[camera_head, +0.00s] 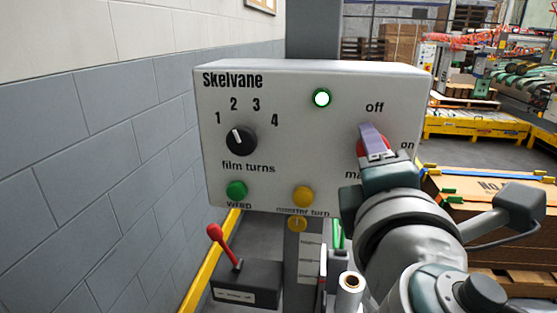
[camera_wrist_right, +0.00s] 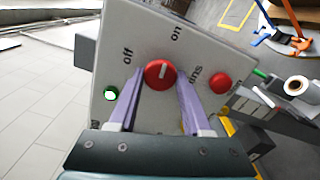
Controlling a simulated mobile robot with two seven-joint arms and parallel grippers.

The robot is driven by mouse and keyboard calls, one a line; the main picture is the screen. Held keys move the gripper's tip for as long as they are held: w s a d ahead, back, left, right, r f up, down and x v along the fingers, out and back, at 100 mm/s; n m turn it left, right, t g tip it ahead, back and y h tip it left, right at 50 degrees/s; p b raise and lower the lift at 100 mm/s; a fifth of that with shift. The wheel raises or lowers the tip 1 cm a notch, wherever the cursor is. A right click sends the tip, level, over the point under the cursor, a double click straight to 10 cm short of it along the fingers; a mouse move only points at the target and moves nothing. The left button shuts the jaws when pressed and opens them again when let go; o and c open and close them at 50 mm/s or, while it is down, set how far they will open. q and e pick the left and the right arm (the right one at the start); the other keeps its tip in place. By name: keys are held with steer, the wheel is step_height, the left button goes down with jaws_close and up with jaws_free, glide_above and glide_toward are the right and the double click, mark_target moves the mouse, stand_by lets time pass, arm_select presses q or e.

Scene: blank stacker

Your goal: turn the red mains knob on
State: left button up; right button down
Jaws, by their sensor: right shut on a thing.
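The red mains knob (camera_wrist_right: 160,74) is on the pale control panel (camera_wrist_right: 112,25), with a white pointer line on its face. In the right wrist view the line points close to the "on" label and away from "off". My right gripper (camera_wrist_right: 160,80) is shut on the knob, with one purple finger on each side of it. In the head view the gripper (camera_head: 373,140) covers most of the red knob (camera_head: 360,147), and my arm hides the panel's lower right. My left gripper is in neither view.
The panel also has a black film turns dial (camera_head: 241,141), a green button (camera_head: 236,190), a yellow button (camera_head: 303,196) and a round lamp (camera_head: 321,98) with a bright centre. Another red button (camera_wrist_right: 219,83) is beside the knob. A red-handled lever (camera_head: 222,245) stands below. A block wall is left.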

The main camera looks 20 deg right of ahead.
steer(key=shift+m+b, duration=0.3)
steer(key=shift+m, duration=0.3)
steer(key=shift+c, duration=1.7)
jaws_free()
steer(key=shift+s, duration=0.1)
steer(key=b+v, duration=0.2)
steer(key=v, duration=0.7)
steer(key=shift+s+a+b, duration=0.2)
steer(key=shift+s+b, duration=0.1)
steer(key=shift+s, duration=0.05)
